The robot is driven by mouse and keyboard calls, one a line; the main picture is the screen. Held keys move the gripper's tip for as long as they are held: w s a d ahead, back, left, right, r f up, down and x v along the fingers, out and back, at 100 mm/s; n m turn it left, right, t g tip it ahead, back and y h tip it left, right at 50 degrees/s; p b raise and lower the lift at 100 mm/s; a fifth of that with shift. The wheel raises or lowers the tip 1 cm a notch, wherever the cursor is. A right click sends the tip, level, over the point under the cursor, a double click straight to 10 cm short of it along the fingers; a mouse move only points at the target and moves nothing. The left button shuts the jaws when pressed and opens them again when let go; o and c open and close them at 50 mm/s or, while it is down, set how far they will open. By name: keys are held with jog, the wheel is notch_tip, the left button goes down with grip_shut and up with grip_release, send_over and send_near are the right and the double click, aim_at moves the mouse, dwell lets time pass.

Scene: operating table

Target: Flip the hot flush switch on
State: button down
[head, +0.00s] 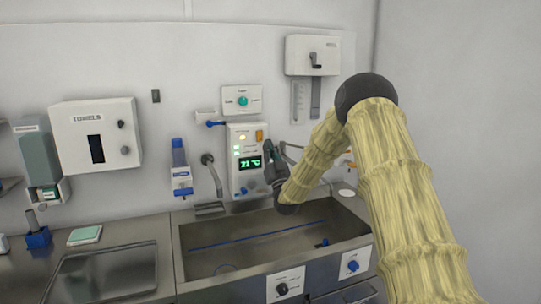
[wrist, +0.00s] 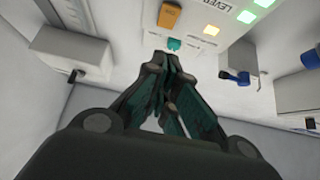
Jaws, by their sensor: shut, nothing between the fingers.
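A white control panel (head: 236,178) on the back wall carries a green display reading about 71 °C, lit indicators and a knob. An orange switch (head: 259,135) sits at its upper right. It also shows in the wrist view (wrist: 169,16), just beyond my fingertips. I cannot read which control is labelled hot flush, nor tell the orange switch's position. My gripper (head: 268,152) is in front of the panel's right side, partly covering it. In the wrist view my gripper (wrist: 170,65) has its fingers together and empty. Contact with the panel cannot be told.
A steel sink (head: 205,262) lies below the panel. A box with a green knob (head: 242,101) is above it, and a blue-handled tap (head: 217,124) is at its upper left. A dispenser (head: 312,55) hangs upper right. A towel box (head: 97,133) is at left.

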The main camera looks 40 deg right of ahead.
jog(key=w, duration=0.2)
jog(key=w+d+p, duration=0.1)
jog(key=w, duration=0.1)
jog(key=w+p, duration=0.1)
jog(key=w, duration=0.1)
jog(key=shift+d+r, duration=0.15)
jog(key=shift+r, duration=0.15)
jog(key=shift+w+d+f, duration=0.15)
jog(key=shift+w, duration=0.05)
jog(key=shift+s+d, duration=0.25)
jog(key=shift+d, duration=0.1)
jog(key=shift+w+a+f+b, duration=0.2)
jog(key=shift+w+f+b, duration=0.15)
jog(key=shift+b, duration=0.55)
jog(key=shift+w+d+f+t+h+b, duration=0.2)
jog(key=shift+t+h+b, duration=0.15)
jog(key=shift+b, duration=0.9)
jog(key=shift+r+p, duration=0.3)
jog(key=b, duration=0.2)
send_near(260, 134)
notch_tip(260, 134, up, 2)
jog(key=s, duration=0.1)
jog(key=b+v, duration=0.1)
jog(key=v, duration=0.7)
jog(key=shift+w+f+b, duration=0.25)
jog(key=shift+f+b, duration=0.15)
jog(key=shift+f, duration=0.1)
